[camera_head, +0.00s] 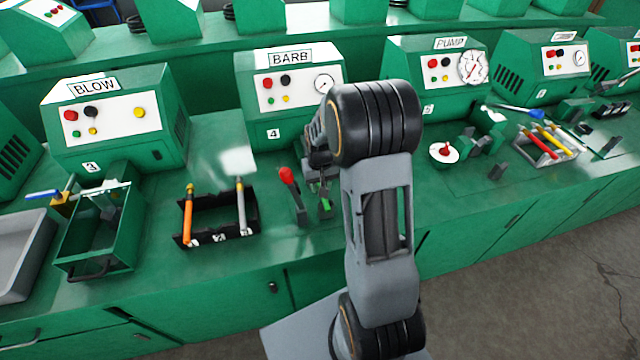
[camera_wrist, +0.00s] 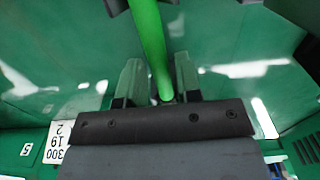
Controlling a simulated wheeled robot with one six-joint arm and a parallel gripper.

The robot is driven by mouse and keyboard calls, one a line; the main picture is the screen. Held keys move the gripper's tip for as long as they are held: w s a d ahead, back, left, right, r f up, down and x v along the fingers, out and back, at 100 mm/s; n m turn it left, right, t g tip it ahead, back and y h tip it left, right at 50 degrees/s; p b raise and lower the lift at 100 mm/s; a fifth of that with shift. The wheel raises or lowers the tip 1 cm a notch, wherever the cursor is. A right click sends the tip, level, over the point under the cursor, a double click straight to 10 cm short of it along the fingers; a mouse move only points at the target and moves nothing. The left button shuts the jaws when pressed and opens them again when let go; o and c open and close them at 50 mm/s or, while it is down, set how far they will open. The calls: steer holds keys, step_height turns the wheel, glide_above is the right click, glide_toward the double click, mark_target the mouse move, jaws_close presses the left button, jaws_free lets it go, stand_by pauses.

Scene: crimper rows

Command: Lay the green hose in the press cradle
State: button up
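The green hose (camera_wrist: 150,45) runs down from the top of the wrist view to between the two fingers of my gripper (camera_wrist: 160,75). The fingers sit close on both sides of it, and its lower end disappears by the dark bar. In the head view my gripper (camera_head: 318,155) is in front of the BARB machine (camera_head: 262,98), partly behind my arm. A short bright green piece (camera_head: 324,204) shows just below it, among small grey posts. The BARB fixture has a red-knobbed lever (camera_head: 287,176). The press cradle there is mostly hidden by my arm.
A black rack (camera_head: 215,240) with an orange and a grey tool stands left of the BARB fixture. A green bin (camera_head: 75,262) and a grey tray (camera_head: 15,262) lie farther left. The PUMP station (camera_head: 437,75) and a pen tray (camera_head: 548,160) are to the right.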

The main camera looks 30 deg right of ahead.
steer(key=shift+o, duration=1.3)
step_height(320, 180, up, 14)
steer(key=shift+f, duration=0.1)
steer(key=s+a+r+n+t, duration=0.1)
steer(key=s+a+t, duration=0.1)
steer(key=s+a, duration=0.3)
steer(key=s+a+r+n+t, duration=0.1)
steer(key=s+a, duration=0.3)
steer(key=s, duration=0.7)
steer(key=shift+a+t, duration=0.4)
steer(key=shift+r, duration=0.1)
